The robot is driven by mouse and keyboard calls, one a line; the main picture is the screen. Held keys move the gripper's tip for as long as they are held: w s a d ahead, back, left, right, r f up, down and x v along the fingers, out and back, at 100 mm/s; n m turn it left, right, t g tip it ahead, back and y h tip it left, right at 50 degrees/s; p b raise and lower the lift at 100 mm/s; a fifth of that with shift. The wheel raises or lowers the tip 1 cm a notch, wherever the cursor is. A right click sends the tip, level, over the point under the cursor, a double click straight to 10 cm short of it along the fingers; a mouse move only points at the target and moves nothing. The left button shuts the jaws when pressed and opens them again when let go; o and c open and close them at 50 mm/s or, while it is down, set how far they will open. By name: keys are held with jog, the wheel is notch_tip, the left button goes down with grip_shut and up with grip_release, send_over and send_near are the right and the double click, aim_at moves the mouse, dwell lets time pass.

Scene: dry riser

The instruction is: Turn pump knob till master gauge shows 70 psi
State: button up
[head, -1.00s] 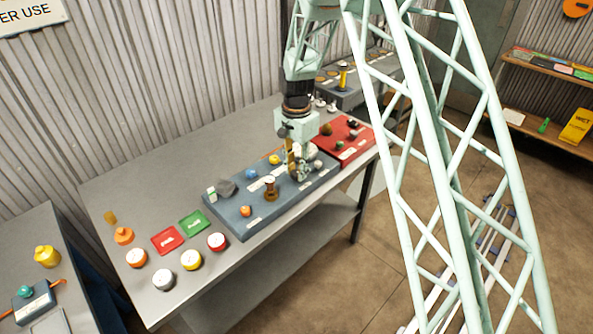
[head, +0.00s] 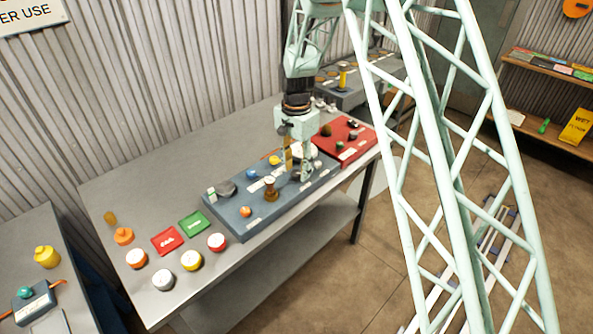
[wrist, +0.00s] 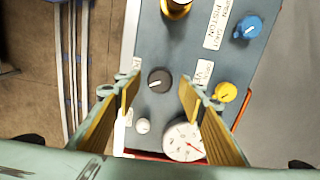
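The wrist view looks down on a grey-blue panel (wrist: 188,60). A dark round knob (wrist: 159,80) with a light pointer mark lies between the two fingers of my gripper (wrist: 157,92). The gripper is open, with a gap on both sides of the knob. A white round gauge (wrist: 183,141) with a red needle is partly hidden behind the right finger; I cannot read its value. In the head view my gripper (head: 302,168) is over the right part of the panel (head: 240,222), and it hides the knob there.
On the panel are a yellow knob (wrist: 225,92), a blue knob (wrist: 248,27), a brass fitting (wrist: 177,7) and a small white knob (wrist: 142,125). A red panel (head: 350,152) adjoins at the right.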

aim_at(298, 173)
notch_tip(298, 173, up, 11)
dwell(0.7)
dwell(0.3)
jog(key=s+d+r+n+t+b, duration=0.1)
jog(key=s+d+r+n, duration=0.1)
jog(key=s+d+r, duration=0.75)
jog(key=s+d+r+n+t+b, duration=0.15)
jog(key=s+d+r, duration=0.45)
jog(key=s+r, duration=0.7)
jog(key=s+d+n+b, duration=0.1)
jog(key=s+d+n, duration=0.1)
jog(key=s, duration=1.3)
jog(key=s+d+n+t, duration=0.1)
jog(key=s+d, duration=0.4)
jog(key=s, duration=1)
jog(key=shift+s+d+r+n+b, duration=0.15)
jog(key=shift+d+r+n+b, duration=0.2)
jog(key=shift+n, duration=0.5)
